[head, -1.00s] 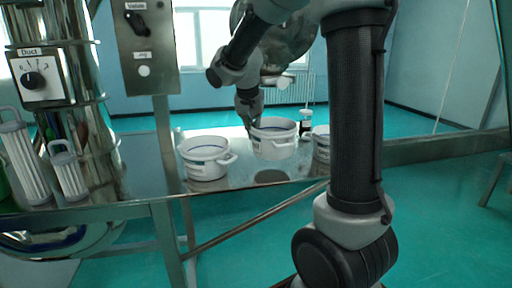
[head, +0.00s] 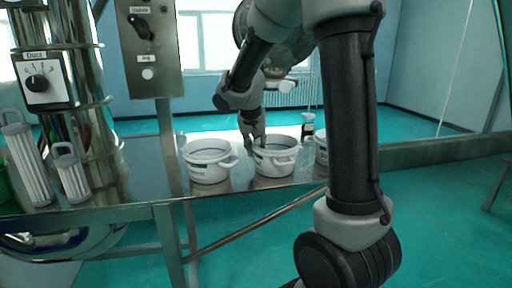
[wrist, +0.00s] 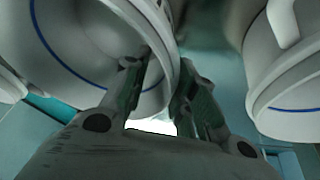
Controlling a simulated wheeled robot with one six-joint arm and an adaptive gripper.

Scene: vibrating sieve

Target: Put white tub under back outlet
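A white tub (head: 276,162) with a blue line stands on the steel table, in the middle of a row of tubs. My gripper (head: 258,143) points down at its left rim. In the wrist view my gripper (wrist: 166,65) has one finger over the inside of the white tub (wrist: 75,50) and the other outside its wall. A gap shows between the fingers, so it looks slightly open around the rim. Contact with the wall is hard to judge. The back outlet cannot be clearly made out; my arm covers part of the machine.
Another white tub (head: 206,164) stands close on the left. A third tub (head: 321,149) is partly hidden by my arm; a dark-labelled bottle (head: 307,127) stands behind. A control box (head: 148,48) on a post and white ribbed filters (head: 72,178) are at left.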

